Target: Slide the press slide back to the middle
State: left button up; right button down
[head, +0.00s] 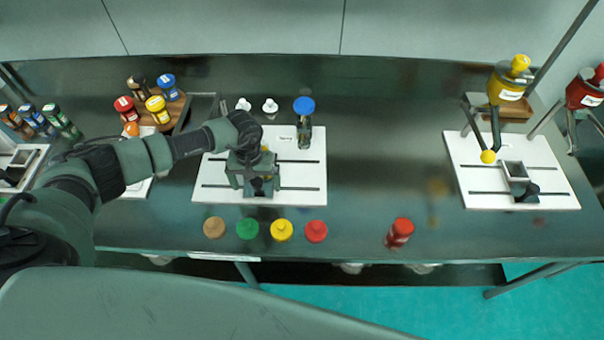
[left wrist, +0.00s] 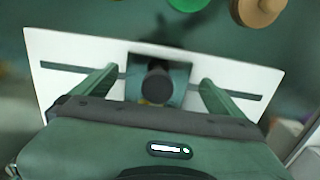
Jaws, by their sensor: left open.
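The dark press slide (head: 261,186) sits on the white slotted board (head: 308,172) left of the table's middle. In the left wrist view the slide (left wrist: 181,72) is a square dark-green block with a round black knob (left wrist: 157,85). It lies near the middle of the board's width, on the line of a long slot. My left gripper (head: 253,172) is over the slide from above, open, with one finger on each side. The fingers stand apart from the block in the left wrist view (left wrist: 158,76). The gripper partly hides the slide in the head view. My right gripper is out of view.
A blue-topped dispenser (head: 304,107) stands at the board's back right. Several coloured caps (head: 281,230) line the front, with a red bottle (head: 400,232) to their right. A similar board (head: 560,165) stands far right. The table between the boards is mostly clear.

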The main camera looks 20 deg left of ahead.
pick_arm(q)
jog(key=shift+r+p, duration=2.35)
jog(key=shift+r, duration=2.15)
